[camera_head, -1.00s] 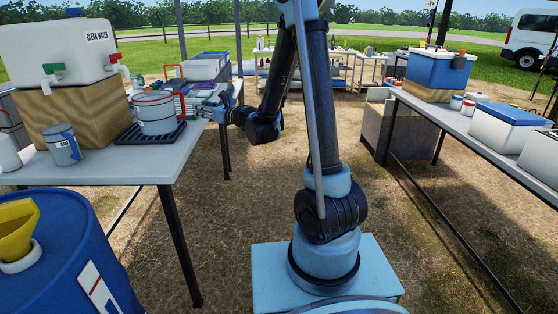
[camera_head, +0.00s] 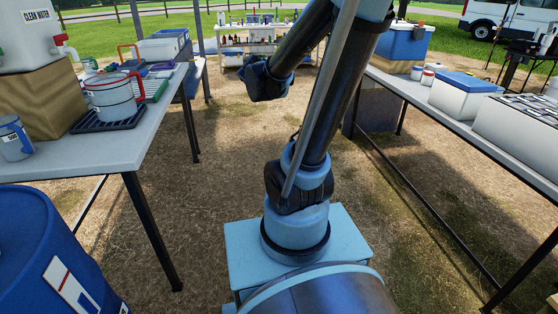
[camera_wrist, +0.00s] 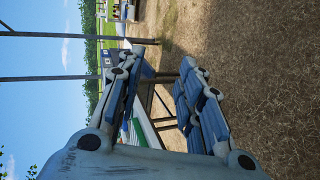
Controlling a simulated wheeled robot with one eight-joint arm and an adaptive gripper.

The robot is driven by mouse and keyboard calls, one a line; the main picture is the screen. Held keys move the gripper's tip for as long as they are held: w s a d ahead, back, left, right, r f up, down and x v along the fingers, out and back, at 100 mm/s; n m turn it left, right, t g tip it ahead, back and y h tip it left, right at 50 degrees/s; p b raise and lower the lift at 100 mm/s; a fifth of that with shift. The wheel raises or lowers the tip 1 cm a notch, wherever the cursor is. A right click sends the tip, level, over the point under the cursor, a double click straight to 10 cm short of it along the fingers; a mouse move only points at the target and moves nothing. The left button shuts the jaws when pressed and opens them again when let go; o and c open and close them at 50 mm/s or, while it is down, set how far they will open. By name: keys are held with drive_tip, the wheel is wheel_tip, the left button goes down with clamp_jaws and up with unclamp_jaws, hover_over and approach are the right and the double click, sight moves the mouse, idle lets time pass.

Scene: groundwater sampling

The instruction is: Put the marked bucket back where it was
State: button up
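A pale grey bucket (camera_head: 112,103) with a red rim band and a raised red handle stands upright on a black ribbed tray (camera_head: 84,124) on the left table. In the head view my wrist is up over the aisle, right of the left table and away from the bucket; the fingers are hidden there.
The left table (camera_head: 150,112) also holds a white water tank (camera_head: 25,38) on a box and several bins. A blue barrel (camera_head: 45,245) stands in front. The right table (camera_head: 455,122) carries coolers. Dirt floor between the tables is open.

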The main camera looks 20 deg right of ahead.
drive_tip(key=s+f+m+g, duration=0.3)
drive_tip(key=s+f+m, duration=0.2)
drive_tip(key=s, duration=0.5)
drive_tip(key=s+d+f+m+g+y, duration=0.1)
drive_tip(key=s+f+m+g, duration=0.3)
drive_tip(key=s, duration=0.7)
drive_tip(key=s+f+m+g+y, duration=0.1)
drive_tip(key=s+f+m+g, duration=0.3)
drive_tip(key=s, duration=0.7)
wheel_tip(320, 180, down, 3)
drive_tip(key=shift+d+f+m, duration=0.1)
drive_tip(key=shift+d+m, duration=0.15)
drive_tip(key=shift+m, duration=0.95)
